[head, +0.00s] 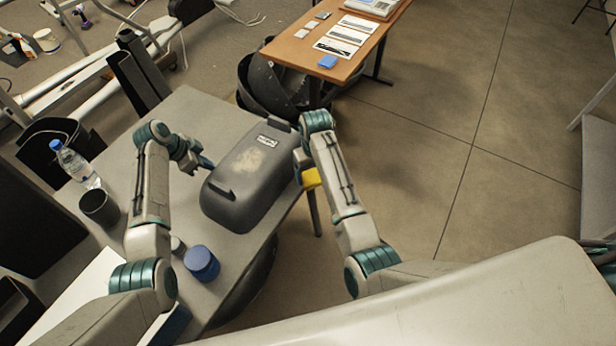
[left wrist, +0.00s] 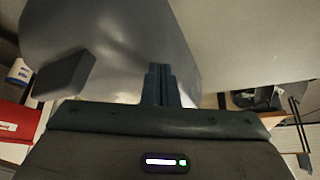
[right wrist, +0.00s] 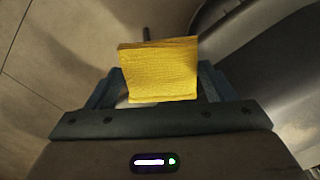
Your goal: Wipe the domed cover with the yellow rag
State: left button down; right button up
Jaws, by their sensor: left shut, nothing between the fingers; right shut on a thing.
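The domed cover (head: 245,178) is a grey rounded shell with a label and a pale worn or dusty patch on top. It lies on the grey table. My left gripper (head: 205,164) is shut and empty beside the cover's left side; in the left wrist view its closed fingers (left wrist: 160,84) point toward the grey cover (left wrist: 125,40). My right gripper is shut on the yellow rag (right wrist: 158,70), a folded square. In the head view the rag (head: 311,178) shows just past the cover's right side, with the right fingers mostly hidden by the arm. The cover's edge (right wrist: 250,50) is close to it.
A wooden table (head: 370,45) with papers stands behind. Open floor lies to the right.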

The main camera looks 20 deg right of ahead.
jog(key=w+a+r, duration=0.1)
jog(key=w+r, duration=0.4)
jog(key=w, duration=0.4)
send_near(267, 143)
jog(key=s+a+r, duration=0.2)
jog(key=a, duration=0.1)
jog(key=shift+d+f, duration=0.1)
jog(key=shift+f, duration=2.95)
jog(key=shift+f, duration=1)
jog(key=shift+s, duration=0.15)
jog(key=shift+s+a+r, duration=0.1)
jog(key=shift+s+a, duration=1.1)
jog(key=shift+a, duration=0.1)
jog(key=shift+w+d+f, duration=0.2)
jog(key=shift+w+d, duration=2.25)
jog(key=shift+d, duration=0.15)
